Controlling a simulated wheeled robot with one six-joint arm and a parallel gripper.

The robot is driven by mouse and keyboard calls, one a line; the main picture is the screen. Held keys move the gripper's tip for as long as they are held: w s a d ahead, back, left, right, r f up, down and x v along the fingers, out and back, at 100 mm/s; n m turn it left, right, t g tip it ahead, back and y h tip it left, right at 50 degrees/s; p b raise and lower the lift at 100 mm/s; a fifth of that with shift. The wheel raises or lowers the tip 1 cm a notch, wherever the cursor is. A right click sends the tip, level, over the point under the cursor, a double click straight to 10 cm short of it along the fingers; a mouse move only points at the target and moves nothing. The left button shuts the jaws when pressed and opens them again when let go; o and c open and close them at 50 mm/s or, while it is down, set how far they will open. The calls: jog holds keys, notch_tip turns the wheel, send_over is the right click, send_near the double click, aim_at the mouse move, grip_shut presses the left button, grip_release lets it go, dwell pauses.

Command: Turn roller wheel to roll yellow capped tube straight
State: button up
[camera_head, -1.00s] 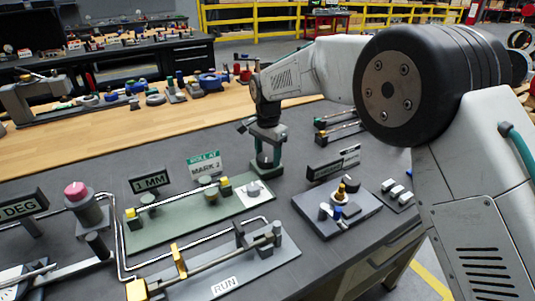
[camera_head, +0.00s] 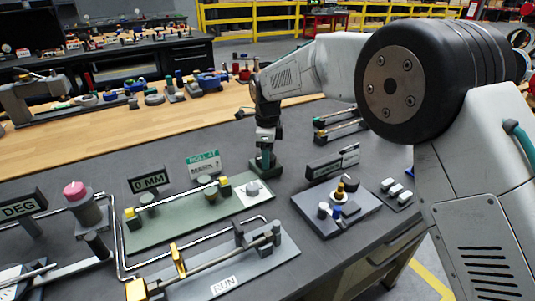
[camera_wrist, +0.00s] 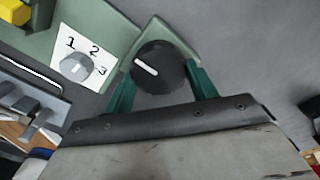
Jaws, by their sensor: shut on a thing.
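The black roller wheel (camera_wrist: 159,67) with a white pointer line sits on a green mount, and my gripper (camera_wrist: 162,82) is shut on it, with its green fingers on either side. In the head view my gripper (camera_head: 263,155) is at the far right end of the green plate (camera_head: 160,233). The tube with yellow caps (camera_head: 224,187) lies along this plate. A sign (camera_head: 149,181) behind it reads "0 MM". A grey dial (camera_wrist: 76,66) on a white card marked 1, 2, 3 is beside the wheel; its pointer setting is hard to read.
A "ROLL AT" sign (camera_head: 203,163) stands behind the plate; its lower line is partly blurred. A grey "RUN" plate (camera_head: 224,285) lies in front. A plate with small pegs (camera_head: 338,213) is to the right. A pink-topped post (camera_head: 76,191) stands at left.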

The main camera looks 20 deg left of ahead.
jog(key=m, duration=0.5)
jog(key=shift+s+r+m, duration=0.1)
jog(key=shift+m, duration=0.3)
dwell(0.4)
jog(key=o, duration=1)
notch_tip(320, 180, up, 8)
jog(key=shift+f, duration=0.1)
